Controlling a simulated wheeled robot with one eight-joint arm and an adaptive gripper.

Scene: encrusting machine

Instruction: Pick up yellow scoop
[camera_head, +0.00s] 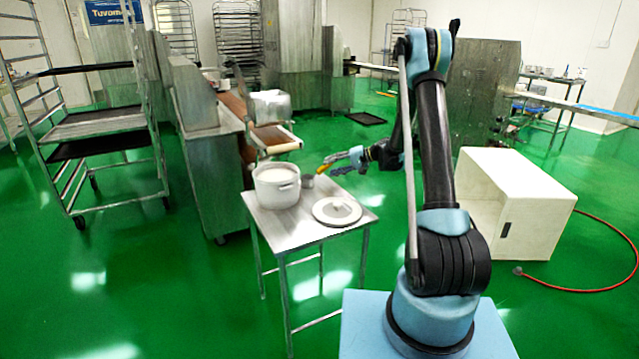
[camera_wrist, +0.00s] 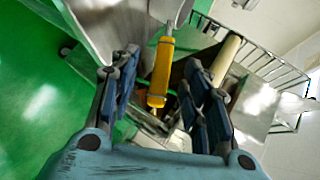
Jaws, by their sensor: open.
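The yellow scoop (camera_head: 325,164) leans in the head view with its yellow handle raised toward my gripper. Its grey scoop end is low beside the white pot (camera_head: 277,190) on the small metal table. In the wrist view the yellow handle of the scoop (camera_wrist: 161,72) lies between my two fingers in the picture, with a gap on each side. My gripper (camera_head: 340,160) is open and close to the handle; it also shows in the wrist view (camera_wrist: 162,80). I cannot tell how deep the handle is between the fingers.
A round lid (camera_head: 325,220) lies at the table's (camera_head: 290,222) front right. A conveyor machine (camera_head: 205,150) with a roller (camera_head: 280,149) stands behind left. A rack (camera_head: 105,130) is at left, a white cabinet (camera_head: 520,200) at right. Green floor is open at the left front.

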